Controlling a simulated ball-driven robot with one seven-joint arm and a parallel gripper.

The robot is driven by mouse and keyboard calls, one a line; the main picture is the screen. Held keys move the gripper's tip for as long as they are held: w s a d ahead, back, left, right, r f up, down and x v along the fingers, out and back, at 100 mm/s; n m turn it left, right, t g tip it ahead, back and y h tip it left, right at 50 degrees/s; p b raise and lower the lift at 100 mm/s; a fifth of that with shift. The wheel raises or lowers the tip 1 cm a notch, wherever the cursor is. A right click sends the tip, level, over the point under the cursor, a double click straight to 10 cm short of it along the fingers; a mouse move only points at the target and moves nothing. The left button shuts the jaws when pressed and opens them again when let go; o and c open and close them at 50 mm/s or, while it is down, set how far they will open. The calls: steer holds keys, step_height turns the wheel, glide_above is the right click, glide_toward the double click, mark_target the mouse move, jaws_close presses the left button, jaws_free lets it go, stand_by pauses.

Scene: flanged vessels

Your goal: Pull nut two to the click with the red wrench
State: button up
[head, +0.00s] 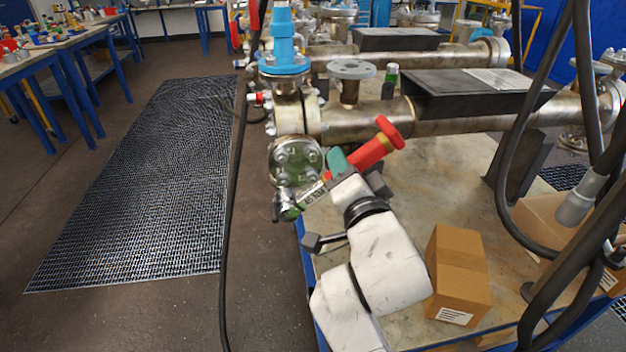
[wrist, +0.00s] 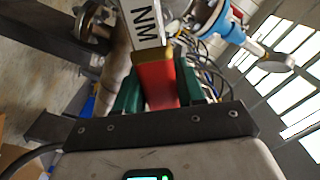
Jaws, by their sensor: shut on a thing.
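The red wrench (head: 372,152) has a red handle with a round red end and a pale label bar marked "NM". It slants from upper right down to its head by the lower edge of the green round flange (head: 296,160). The flange carries several bolts with nuts; I cannot tell which is nut two. Whether the head sits on a nut is unclear. My gripper (head: 341,166) is shut on the wrench handle. In the wrist view its green fingers stand either side of the red handle (wrist: 155,84), and the wrench head is out of frame.
A metal pipe vessel (head: 360,120) with a blue fitting (head: 283,45) runs behind the flange. A cardboard box (head: 460,272) sits on the table right of my arm. Dark hoses hang at the right. Floor grating (head: 150,190) lies clear at left.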

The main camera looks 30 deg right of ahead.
steer(key=shift+r, duration=0.1)
steer(key=r+n+p, duration=0.1)
steer(key=p, duration=0.1)
steer(key=r+n+p, duration=0.1)
steer(key=p, duration=0.1)
steer(key=shift+a+r+p, duration=0.15)
steer(key=shift+a+p, duration=0.1)
steer(key=shift+p, duration=0.05)
steer(key=n+p, duration=0.1)
steer(key=a+r+n+p, duration=0.1)
steer(key=p, duration=0.1)
steer(key=shift+s+r+h, duration=0.1)
steer(key=shift+r+h, duration=0.05)
steer(key=shift+h, duration=0.15)
steer(key=n+p, duration=0.2)
steer(key=a+r+n+p, duration=0.1)
steer(key=p, duration=0.2)
steer(key=shift+s+a+r+n, duration=0.1)
steer(key=shift+a+r+n, duration=0.05)
steer(key=shift+a+n, duration=0.2)
steer(key=w+n+p, duration=0.2)
steer(key=w+p, duration=0.1)
steer(key=w, duration=0.1)
steer(key=shift+n+p, duration=0.3)
steer(key=shift+n, duration=0.05)
